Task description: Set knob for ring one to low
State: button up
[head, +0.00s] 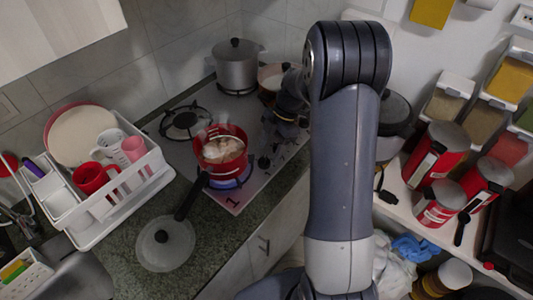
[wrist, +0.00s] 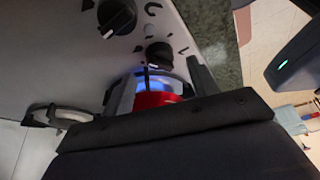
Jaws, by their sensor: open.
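The stove (head: 195,102) carries a row of dark knobs (head: 264,162) along its right side, partly hidden by my arm. In the wrist view, one black knob (wrist: 117,17) with a white pointer line is at the top, and a second black knob (wrist: 159,54) is closer to my gripper. I cannot tell from the marks which serves ring one. A blue flame (head: 231,182) burns under a red pot (head: 222,150). My gripper (wrist: 132,95) is open, with the nearer knob ahead of it and apart from it.
A glass lid (head: 165,243) lies on the counter left of the stove front, near a white dish rack (head: 120,200). A grey pot (head: 236,66) stands at the back. Red tins (head: 437,155) fill the right shelf.

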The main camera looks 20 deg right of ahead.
aim_at(266, 158)
jog(key=shift+p+x, duration=0.3)
jog(key=shift+x, duration=1.55)
jog(key=shift+c, duration=0.6)
jog(key=c, duration=0.9)
jog(key=shift+o, duration=0.2)
